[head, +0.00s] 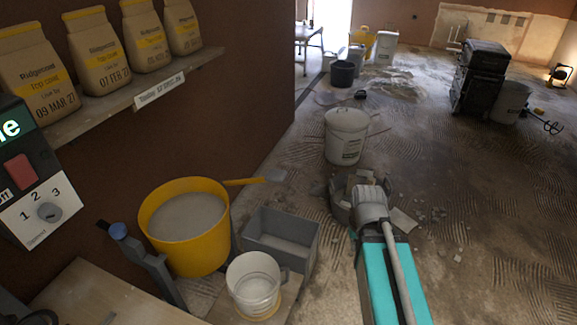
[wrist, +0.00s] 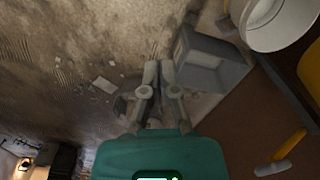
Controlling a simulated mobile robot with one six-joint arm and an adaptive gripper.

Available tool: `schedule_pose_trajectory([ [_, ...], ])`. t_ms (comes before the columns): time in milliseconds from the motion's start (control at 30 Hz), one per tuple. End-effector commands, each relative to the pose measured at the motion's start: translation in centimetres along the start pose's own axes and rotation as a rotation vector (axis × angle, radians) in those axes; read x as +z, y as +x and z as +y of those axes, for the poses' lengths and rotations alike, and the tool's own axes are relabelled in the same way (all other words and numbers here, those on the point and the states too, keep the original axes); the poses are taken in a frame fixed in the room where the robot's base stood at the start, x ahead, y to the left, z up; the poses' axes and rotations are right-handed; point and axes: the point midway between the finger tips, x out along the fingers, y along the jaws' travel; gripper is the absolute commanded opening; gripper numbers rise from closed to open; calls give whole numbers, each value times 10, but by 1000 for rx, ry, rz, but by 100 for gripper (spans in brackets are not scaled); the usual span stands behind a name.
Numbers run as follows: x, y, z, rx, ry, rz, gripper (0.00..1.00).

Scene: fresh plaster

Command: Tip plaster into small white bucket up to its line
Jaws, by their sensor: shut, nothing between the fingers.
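The small white bucket (head: 254,290) stands upright on a board at the lower middle, with a yellow ring at its base. Its inside looks pale; I cannot make out a line or a fill level. It also shows in the wrist view (wrist: 262,36) at the top right. The yellow bucket (head: 208,255) beside it holds a grey mix. Several paper bags (head: 98,50) marked Ridgecoat Top coat stand on the shelf, two with readable dates, 09 MAR 27 and 07 FEB 27. My gripper (wrist: 159,75) is shut and empty, out over the floor, right of the buckets.
A grey tub (head: 292,235) stands behind the white bucket. A large white bucket (head: 346,135) stands on the floor beyond rubble (head: 400,218). A switch box (head: 35,185) is at left. The right floor is mostly open.

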Motion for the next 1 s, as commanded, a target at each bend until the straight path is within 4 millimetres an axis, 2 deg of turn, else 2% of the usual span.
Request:
schedule_pose_trajectory([
  [267,-1,-1,0,-1,-2,0,0],
  [467,-16,-11,-5,-27,-66,14,0],
  [533,-28,-19,-4,-49,-119,25,0],
  [667,-58,-40,-21,-105,-257,62,0],
  [1000,-166,-120,-94,-286,-767,267,0],
])
